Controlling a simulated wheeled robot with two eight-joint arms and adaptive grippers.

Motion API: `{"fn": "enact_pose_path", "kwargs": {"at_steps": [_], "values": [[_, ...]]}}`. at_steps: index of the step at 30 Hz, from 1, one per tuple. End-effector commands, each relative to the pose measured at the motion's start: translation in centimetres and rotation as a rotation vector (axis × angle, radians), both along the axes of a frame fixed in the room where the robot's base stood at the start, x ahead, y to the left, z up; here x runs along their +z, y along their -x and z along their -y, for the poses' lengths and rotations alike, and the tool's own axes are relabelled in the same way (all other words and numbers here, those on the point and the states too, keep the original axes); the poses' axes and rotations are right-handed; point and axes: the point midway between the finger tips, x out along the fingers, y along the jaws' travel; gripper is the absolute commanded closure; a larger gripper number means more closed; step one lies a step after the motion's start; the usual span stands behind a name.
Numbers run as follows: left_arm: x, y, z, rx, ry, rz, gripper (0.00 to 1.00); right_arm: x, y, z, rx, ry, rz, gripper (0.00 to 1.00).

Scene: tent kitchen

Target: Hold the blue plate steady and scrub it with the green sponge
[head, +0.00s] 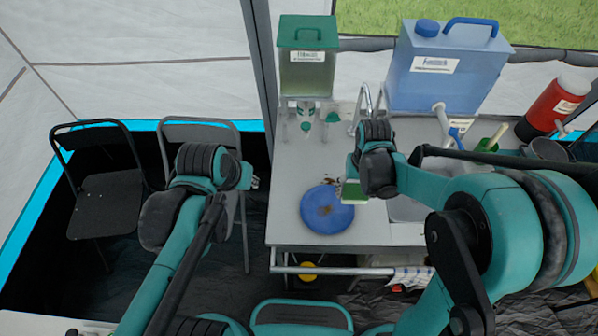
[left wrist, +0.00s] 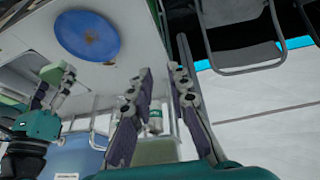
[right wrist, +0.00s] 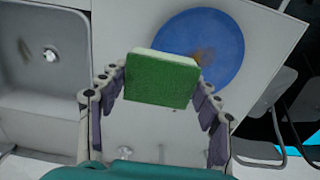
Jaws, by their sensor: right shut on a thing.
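The blue plate (head: 327,209) lies flat near the front left of the grey counter, with brown stains on it. It also shows in the left wrist view (left wrist: 85,36) and the right wrist view (right wrist: 222,50). My right gripper (right wrist: 160,74) is shut on the green sponge (right wrist: 160,82), green on its broad face with a pale edge. The sponge also shows in the head view (head: 353,192), at the plate's right; I cannot tell its height above the counter. My left gripper (left wrist: 162,70) is open and empty, left of the counter and apart from the plate.
A sink (right wrist: 42,55) lies right of the plate in the head view. A green dispenser (head: 307,65) and a blue water container (head: 440,70) stand at the back. A red bottle (head: 552,108) is at the far right. Black chairs (head: 104,198) stand left of the counter.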

Motion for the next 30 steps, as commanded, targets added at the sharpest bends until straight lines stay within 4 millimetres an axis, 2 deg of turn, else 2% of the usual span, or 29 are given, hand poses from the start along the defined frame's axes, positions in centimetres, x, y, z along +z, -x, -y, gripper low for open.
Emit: {"fn": "enact_pose_path", "kwargs": {"at_steps": [1,8,15,21,30], "values": [[-0.1,-1.1,0.7,-0.018,0.005,-0.030,0.83,0.0,0.0,0.0,0.000,0.000,0.000,0.60],[-2.0,-4.8,3.9,-0.109,0.026,-0.180,0.83,0.0,0.0,0.0,0.000,0.000,0.000,0.60],[-5.6,-8.2,7.5,-0.209,0.046,-0.334,0.83,0.0,0.0,0.0,0.000,0.000,0.000,0.60],[-8.7,-9.8,9.8,-0.277,0.059,-0.431,0.83,0.0,0.0,0.0,0.000,0.000,0.000,0.60],[-11.0,-10.3,11.1,-0.315,0.063,-0.483,0.83,0.0,0.0,0.0,0.000,0.000,0.000,0.60]]}}
